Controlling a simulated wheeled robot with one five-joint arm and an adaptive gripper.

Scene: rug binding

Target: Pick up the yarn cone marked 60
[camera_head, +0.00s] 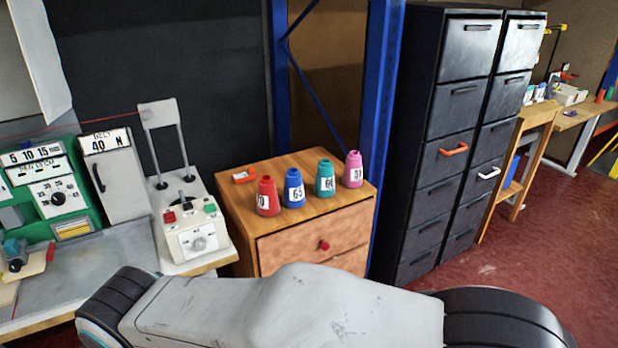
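Several yarn cones stand upright in a row on top of a wooden drawer cabinet (283,170). The teal cone (325,179) is third from the left; its label is partly turned and small, and seems to read 60. The red cone (267,196) at the left has a label ending in 0, its first digit unclear. The blue cone (294,188) beside it reads about 65. The pink cone (353,169) at the right has a label that I cannot read surely. My grey arm link crosses the bottom of the view; my gripper is not in view.
A small orange-rimmed tray (243,175) lies behind the red cone. A grey tester (190,230) and green machine (55,190) stand left. Blue post (380,90) and dark filing cabinets (440,150) stand right. Red floor (540,250) is open at right.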

